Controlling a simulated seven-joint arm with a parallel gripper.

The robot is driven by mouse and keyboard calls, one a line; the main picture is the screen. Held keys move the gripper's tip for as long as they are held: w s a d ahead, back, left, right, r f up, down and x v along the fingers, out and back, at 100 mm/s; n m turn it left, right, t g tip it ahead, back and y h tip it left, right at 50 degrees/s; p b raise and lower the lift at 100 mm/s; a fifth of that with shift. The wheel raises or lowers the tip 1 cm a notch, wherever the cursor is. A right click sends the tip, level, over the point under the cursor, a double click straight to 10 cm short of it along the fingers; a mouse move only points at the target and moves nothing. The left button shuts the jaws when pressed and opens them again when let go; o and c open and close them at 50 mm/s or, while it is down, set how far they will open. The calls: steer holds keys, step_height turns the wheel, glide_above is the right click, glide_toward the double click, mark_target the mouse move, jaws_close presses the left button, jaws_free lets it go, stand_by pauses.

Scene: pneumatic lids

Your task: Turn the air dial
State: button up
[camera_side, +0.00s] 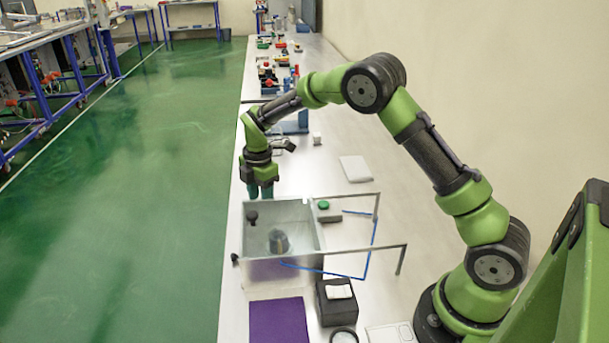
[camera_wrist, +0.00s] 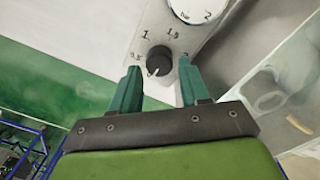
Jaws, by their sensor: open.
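The air dial (camera_wrist: 158,61) is a round black knob with a white pointer line, mounted on a pale panel (camera_wrist: 205,43) printed with 1 and 1.5 and other marks. The pointer faces the lower part of the wrist picture. My gripper (camera_wrist: 159,67) is open, with one green finger on each side of the dial and visible gaps to it. Whether the fingertips reach the dial's depth I cannot tell. In the side view my gripper (camera_side: 261,191) points down at the far left end of the metal box (camera_side: 310,242); the dial cannot be made out there.
A round white gauge (camera_wrist: 197,8) sits beside the dial. The open box holds a dark round object (camera_side: 279,241); black knobs sit at its left side. Blue tubing (camera_side: 371,250) and metal bars stand at its right. A purple mat (camera_side: 278,322) and black box (camera_side: 337,305) lie nearer.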

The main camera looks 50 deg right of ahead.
steer(key=shift+f, duration=0.95)
steer(key=c, duration=0.8)
steer(key=shift+o, duration=0.2)
steer(key=shift+m, duration=0.3)
